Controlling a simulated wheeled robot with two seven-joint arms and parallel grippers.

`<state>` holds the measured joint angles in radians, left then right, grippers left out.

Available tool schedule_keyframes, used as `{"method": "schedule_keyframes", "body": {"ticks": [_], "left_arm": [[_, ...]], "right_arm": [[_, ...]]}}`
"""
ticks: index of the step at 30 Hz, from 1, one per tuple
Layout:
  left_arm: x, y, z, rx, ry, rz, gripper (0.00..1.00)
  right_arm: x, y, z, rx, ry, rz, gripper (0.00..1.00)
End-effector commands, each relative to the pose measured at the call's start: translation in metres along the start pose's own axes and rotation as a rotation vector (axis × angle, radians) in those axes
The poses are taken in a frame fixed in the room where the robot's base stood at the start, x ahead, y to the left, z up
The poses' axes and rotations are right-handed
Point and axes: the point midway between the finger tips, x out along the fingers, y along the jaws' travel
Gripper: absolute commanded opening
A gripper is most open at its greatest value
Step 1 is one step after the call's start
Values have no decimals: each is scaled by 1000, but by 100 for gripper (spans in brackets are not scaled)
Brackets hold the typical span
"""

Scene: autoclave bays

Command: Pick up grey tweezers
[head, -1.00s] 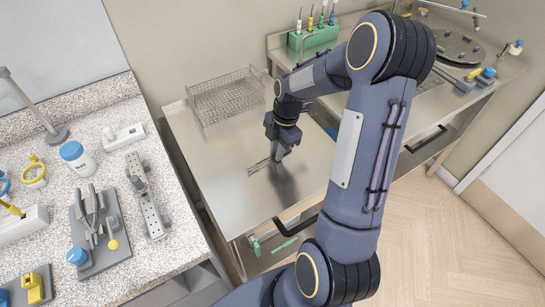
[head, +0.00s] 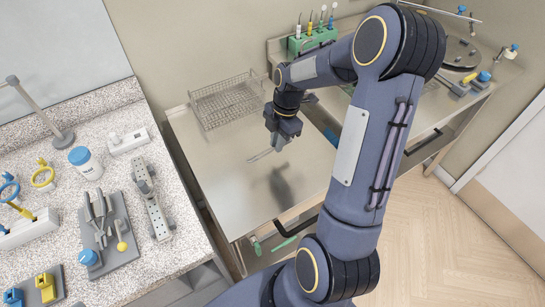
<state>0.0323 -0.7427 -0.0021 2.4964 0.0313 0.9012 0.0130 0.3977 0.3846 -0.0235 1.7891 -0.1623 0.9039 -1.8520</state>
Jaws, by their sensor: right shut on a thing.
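The grey tweezers (head: 259,155) show as a thin pale strip that sticks out to the left of my right gripper (head: 278,145). The gripper points down over the steel table (head: 225,185) and is shut on the tweezers. A dark reflection or shadow lies on the steel below it, apart from the gripper, so the tweezers appear to be held above the surface. The part of the tweezers between the fingers is hidden. My left gripper is out of view.
A wire basket (head: 228,101) stands at the back left of the steel table. A green holder (head: 312,41) with several tools stands behind my right arm. A speckled counter (head: 185,205) on the left bears a white-blue jar (head: 85,163) and trays. The table's front is clear.

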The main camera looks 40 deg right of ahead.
Motion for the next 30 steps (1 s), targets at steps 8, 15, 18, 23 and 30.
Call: {"method": "schedule_keyframes", "body": {"ticks": [8,15,18,23,30], "left_arm": [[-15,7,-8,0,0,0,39],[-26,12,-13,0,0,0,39],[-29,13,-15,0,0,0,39],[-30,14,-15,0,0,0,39],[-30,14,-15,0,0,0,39]], "right_arm": [[-25,0,-5,-1,0,0,1],[-44,0,-9,-1,0,1,1],[-50,0,-10,-1,0,0,1],[-52,0,-11,-1,0,0,1],[-52,0,-11,0,0,0,1]]}}
